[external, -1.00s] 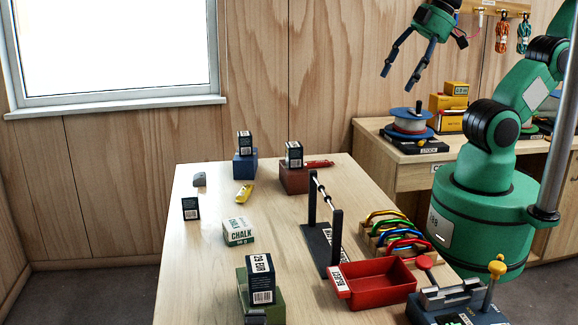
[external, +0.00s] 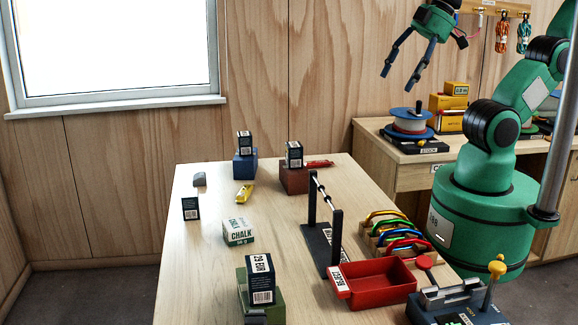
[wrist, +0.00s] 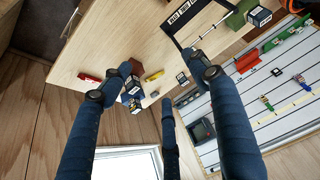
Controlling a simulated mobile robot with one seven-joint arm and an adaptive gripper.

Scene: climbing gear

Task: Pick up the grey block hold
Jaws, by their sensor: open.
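A small grey block hold (external: 199,179) lies on the wooden table (external: 208,270) at its far left edge in the external view. It sits left of a blue box (external: 244,168) and apart from it. My gripper (external: 398,80) is open and empty, high above and to the right of the table's far end. In the wrist view my gripper's fingers (wrist: 153,85) are spread wide with nothing between them close up. A small greyish shape (wrist: 154,94) at the table edge there may be the hold, but it is too small to be sure.
A yellow item (external: 244,194), a dark price block (external: 190,208) and a chalk box (external: 238,231) are near the hold. A brown box (external: 294,180) stands right of the blue one. A black rack (external: 322,235) and red tray (external: 372,285) occupy the right side.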

